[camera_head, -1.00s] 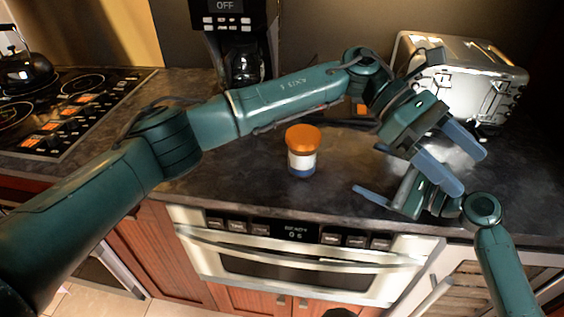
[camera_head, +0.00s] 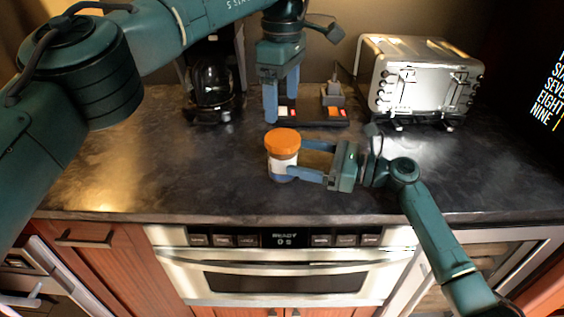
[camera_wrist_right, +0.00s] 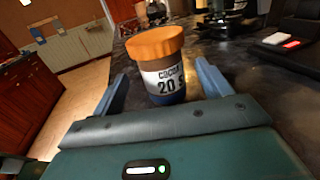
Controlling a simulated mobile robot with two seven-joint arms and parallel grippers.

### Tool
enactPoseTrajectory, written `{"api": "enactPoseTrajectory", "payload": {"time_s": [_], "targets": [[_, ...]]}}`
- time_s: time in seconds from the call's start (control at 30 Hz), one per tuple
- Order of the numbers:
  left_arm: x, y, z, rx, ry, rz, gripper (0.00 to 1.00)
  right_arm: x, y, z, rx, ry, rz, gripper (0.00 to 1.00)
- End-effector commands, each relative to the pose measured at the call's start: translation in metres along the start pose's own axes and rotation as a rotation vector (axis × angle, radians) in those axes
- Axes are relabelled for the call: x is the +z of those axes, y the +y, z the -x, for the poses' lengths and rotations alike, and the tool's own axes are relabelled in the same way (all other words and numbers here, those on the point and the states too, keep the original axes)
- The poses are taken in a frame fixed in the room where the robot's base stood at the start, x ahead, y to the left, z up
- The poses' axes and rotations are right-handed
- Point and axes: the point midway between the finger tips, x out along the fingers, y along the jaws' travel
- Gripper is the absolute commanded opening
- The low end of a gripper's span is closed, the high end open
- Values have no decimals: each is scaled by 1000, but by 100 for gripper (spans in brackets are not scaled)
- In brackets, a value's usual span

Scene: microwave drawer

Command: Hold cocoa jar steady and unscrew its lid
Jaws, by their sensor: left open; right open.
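The cocoa jar (camera_head: 281,165) stands upright on the dark counter, with its orange lid (camera_head: 282,141) on top.
A silver toaster (camera_head: 420,80) stands at the back right. A coffee maker (camera_head: 212,85) is at the back left. A small dark tray with coloured items (camera_head: 335,113) lies behind the jar. The counter left of the jar is clear; its front edge runs above the oven (camera_head: 285,265).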

Motion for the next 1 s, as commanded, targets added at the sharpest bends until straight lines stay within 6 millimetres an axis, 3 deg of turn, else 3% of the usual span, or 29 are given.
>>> {"api": "enactPoseTrajectory", "payload": {"time_s": [0.2,0.4,0.83,1.0], "targets": [[0,0,0,0,-2,-1,83,0,0,-42,1,-1,0,77],[0,0,0,0,-2,-1,83,0,0,-66,0,0,1,77],[1,0,0,0,-2,-1,83,0,0,-73,-2,0,2,77],[1,0,0,0,-2,-1,83,0,0,-73,-1,0,2,63]]}}
